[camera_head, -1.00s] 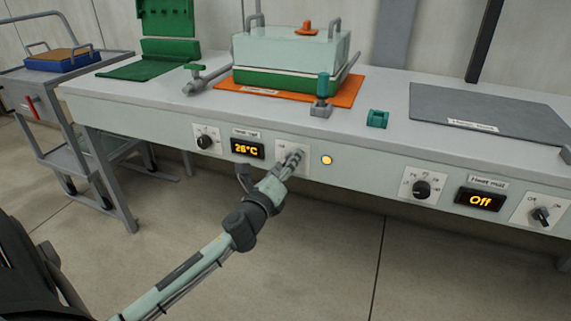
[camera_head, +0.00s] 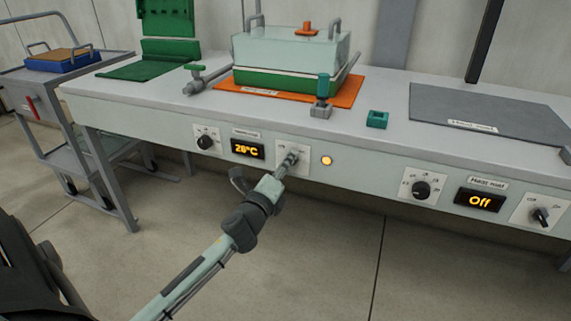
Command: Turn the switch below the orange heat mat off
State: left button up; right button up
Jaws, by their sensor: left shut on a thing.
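The orange heat mat (camera_head: 345,95) lies on the bench under a green and pale box. Below it on the bench front are a black dial (camera_head: 205,142), a display (camera_head: 247,149) reading 26°C and a switch plate (camera_head: 300,148). The lamp (camera_head: 327,160) right of the plate glows orange. My left gripper (camera_head: 289,160) is at this plate, shut on the switch, whose knob is mostly hidden by the fingers. The knob's angle cannot be told. My right gripper is not in view.
A grey mat (camera_head: 480,112) lies on the bench at right. Below it are another dial (camera_head: 421,190), a display (camera_head: 479,200) reading Off and a switch (camera_head: 541,216). A cart (camera_head: 60,85) stands at left. Floor before the bench is free.

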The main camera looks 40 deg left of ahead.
pick_arm(q)
jog(key=shift+f+n+p, duration=0.2)
jog(key=shift+n+p, duration=1.1)
jog(key=shift+n, duration=2.45)
jog(key=shift+f+n+p, duration=0.15)
jog(key=shift+n+p, duration=1.1)
jog(key=shift+n, duration=2.5)
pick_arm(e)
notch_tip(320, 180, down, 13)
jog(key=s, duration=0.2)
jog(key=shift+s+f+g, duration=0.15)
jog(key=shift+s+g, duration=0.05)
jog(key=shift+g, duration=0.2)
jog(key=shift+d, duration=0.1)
pick_arm(q)
jog(key=o, duration=1.2)
jog(key=shift+c, duration=0.2)
